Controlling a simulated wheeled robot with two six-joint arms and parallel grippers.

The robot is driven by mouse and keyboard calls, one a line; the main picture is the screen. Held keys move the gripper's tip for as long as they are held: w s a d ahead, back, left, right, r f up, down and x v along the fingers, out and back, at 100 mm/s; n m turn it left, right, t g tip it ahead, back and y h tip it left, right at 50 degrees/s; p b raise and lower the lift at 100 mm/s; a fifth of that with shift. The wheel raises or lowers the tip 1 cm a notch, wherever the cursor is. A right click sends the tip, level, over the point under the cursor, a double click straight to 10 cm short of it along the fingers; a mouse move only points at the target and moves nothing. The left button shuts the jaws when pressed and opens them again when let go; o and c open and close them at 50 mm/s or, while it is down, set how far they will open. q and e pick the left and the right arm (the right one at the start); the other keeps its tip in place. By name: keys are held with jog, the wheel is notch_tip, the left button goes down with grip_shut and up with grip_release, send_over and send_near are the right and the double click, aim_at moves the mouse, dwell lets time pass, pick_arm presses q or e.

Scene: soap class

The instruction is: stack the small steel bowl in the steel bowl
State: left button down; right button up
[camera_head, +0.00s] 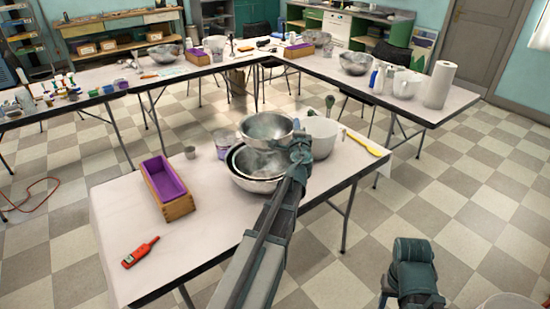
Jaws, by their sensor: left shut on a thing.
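The small steel bowl (266,127) is held above the larger steel bowl (258,184), which rests on the near table. The small bowl's underside shows just over the larger bowl's opening, a little toward its right side. I cannot tell whether the two touch. My left gripper (299,150) is at the small bowl's right edge, shut on it. My left arm covers part of the larger bowl's right side. My right arm shows at the bottom right, away from the table; its fingertips cannot be made out.
A white pitcher (322,137) stands close on the right of the bowls, with a yellow spatula (364,143) beyond. A wooden box with purple lining (167,184) and a red thermometer (141,252) are further left.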

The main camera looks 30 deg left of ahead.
pick_arm(q)
notch_tip(320, 180, down, 6)
jog(key=b, duration=0.5)
jog(key=shift+f+b, duration=0.1)
jog(key=shift+b, duration=0.25)
notch_tip(320, 180, down, 4)
jog(key=b, duration=0.3)
jog(key=shift+r, duration=0.25)
jog(key=shift+b, duration=0.3)
